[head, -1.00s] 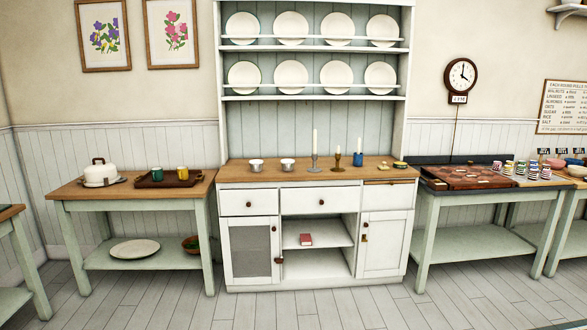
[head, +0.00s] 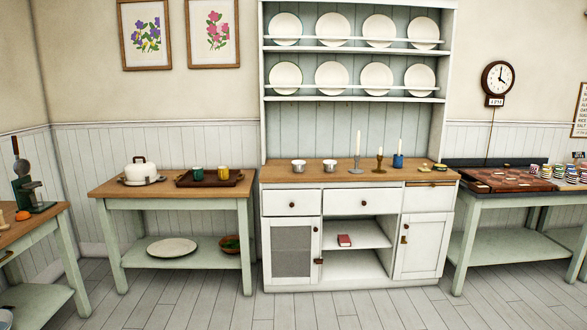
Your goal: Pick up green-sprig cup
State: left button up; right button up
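I cannot make out a green sprig on any cup from here. A green mug (head: 197,173) and a yellow mug (head: 223,173) stand in a dark wooden tray (head: 210,182) on the left table. Two small pale cups or bowls, one on the left (head: 298,166) and one on the right (head: 328,166), stand on the dresser top. Several striped or patterned cups (head: 546,171) stand in a group on the right table; they are too small to read. Neither of my grippers is in view.
The white dresser (head: 291,228) stands mid-view, with candlesticks (head: 379,163) on top. A table corner (head: 40,222) juts in at far left. The plank floor (head: 200,305) in front is clear.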

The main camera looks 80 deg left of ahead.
aim_at(329, 166)
jog(key=u, duration=2.1)
